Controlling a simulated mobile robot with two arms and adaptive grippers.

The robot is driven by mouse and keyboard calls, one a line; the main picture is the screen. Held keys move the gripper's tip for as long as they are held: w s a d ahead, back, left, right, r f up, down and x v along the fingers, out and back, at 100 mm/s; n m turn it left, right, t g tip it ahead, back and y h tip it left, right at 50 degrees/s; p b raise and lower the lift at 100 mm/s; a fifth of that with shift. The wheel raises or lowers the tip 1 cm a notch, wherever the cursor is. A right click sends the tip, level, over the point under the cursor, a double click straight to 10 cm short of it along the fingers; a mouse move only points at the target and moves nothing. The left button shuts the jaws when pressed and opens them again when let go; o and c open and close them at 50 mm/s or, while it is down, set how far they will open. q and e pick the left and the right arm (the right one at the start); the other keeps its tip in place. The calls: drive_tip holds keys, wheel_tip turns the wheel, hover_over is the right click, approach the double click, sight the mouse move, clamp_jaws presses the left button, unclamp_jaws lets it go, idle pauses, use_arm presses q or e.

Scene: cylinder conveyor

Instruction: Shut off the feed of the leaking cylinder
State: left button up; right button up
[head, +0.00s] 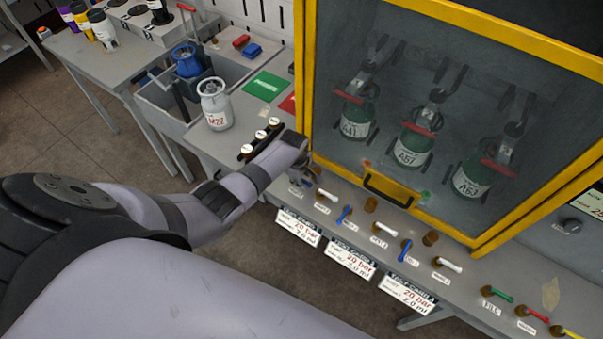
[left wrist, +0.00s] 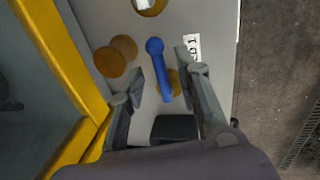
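Three green cylinders (head: 359,115), (head: 413,148) and (head: 472,178) stand behind the glass of a yellow-framed cabinet (head: 308,80), each with a red lever on top. I cannot see which one leaks. My left gripper (head: 308,172) is low over the row's left end. In the left wrist view it (left wrist: 165,85) is open, its fingers either side of a blue handle (left wrist: 160,70), with no clear grip. My right gripper is out of view.
Three cards (head: 298,226), (head: 350,259), (head: 407,293) reading 20 bar hang on the bench edge. A grey cylinder (head: 214,105) stands behind my left arm. Green, red and yellow levers (head: 497,294) sit at right. The cabinet frame is close beside my left gripper.

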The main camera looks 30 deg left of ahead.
use_arm(q)
wheel_tip(320, 180, up, 12)
drive_tip(key=s, duration=0.2)
drive_tip(key=shift+s+f, duration=0.15)
drive_tip(key=shift+s, duration=0.05)
drive_tip(key=shift+a, duration=0.1)
idle(0.5)
